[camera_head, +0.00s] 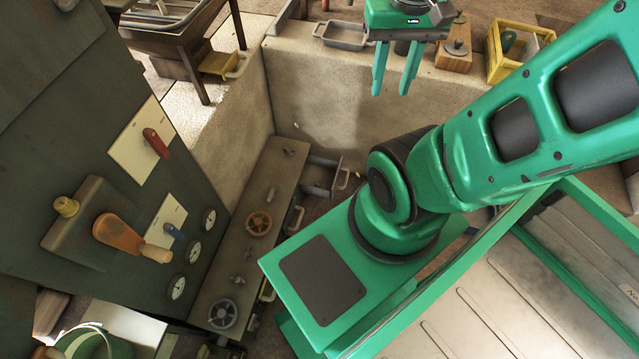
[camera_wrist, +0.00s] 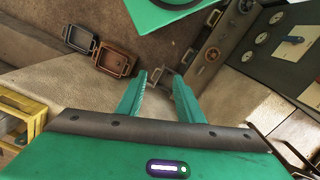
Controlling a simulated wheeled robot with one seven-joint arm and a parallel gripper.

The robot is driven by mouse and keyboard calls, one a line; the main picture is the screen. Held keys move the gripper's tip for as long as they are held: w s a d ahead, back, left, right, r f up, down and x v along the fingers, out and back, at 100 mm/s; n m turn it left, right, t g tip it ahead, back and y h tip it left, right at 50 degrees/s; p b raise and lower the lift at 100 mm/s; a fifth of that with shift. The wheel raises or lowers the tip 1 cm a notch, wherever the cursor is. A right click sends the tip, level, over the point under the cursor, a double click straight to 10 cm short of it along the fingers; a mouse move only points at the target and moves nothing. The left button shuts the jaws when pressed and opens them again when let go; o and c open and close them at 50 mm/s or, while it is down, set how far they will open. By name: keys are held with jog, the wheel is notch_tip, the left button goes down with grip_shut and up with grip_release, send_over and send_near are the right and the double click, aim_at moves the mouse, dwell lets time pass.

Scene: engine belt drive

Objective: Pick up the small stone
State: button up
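My gripper (camera_head: 395,78) hangs near the top of the head view, in front of the pale stone wall, fingers pointing down. Its two green fingers are apart with nothing between them; they also show open in the wrist view (camera_wrist: 160,82). I cannot make out the small stone with certainty in either view. A tiny pale speck (camera_head: 296,125) shows against the low wall, too small to identify. A small grey object (camera_head: 457,47) sits on a wooden block behind and right of my gripper; I cannot tell what it is.
The pale wall (camera_head: 335,85) carries a grey metal tray (camera_head: 342,36) and a yellow crate (camera_head: 520,50). A dark panel with levers and gauges (camera_head: 100,190) stands left. A low bench with valve wheels (camera_head: 258,223) is beside it. The wrist view shows a rusty tray (camera_wrist: 115,60).

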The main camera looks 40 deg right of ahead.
jog(key=w+d+f+n, duration=0.3)
jog(key=w+f, duration=0.1)
jog(key=w, duration=0.4)
jog(key=w+d+f+n, duration=0.3)
jog(key=w+d, duration=0.1)
jog(key=w, duration=0.5)
jog(key=w+d+f+n, duration=0.1)
jog(key=w+f+n, duration=0.2)
jog(key=w+f, duration=0.55)
jog(key=w+d+f+n, duration=0.25)
jog(key=w+f, duration=0.25)
jog(key=f, duration=0.7)
jog(key=n+y, duration=0.1)
jog(key=n, duration=0.8)
send_near(318, 184)
jog(key=f, duration=0.3)
jog(key=shift+s+a+f+t, duration=0.25)
jog(key=shift+s+f+t, duration=0.05)
jog(key=shift+w+a+f, duration=0.1)
jog(key=shift+w+f, duration=0.05)
jog(key=shift+f, duration=1.3)
jog(key=shift+w+a+f, duration=0.1)
jog(key=shift+f, duration=1.3)
jog(key=c, duration=0.8)
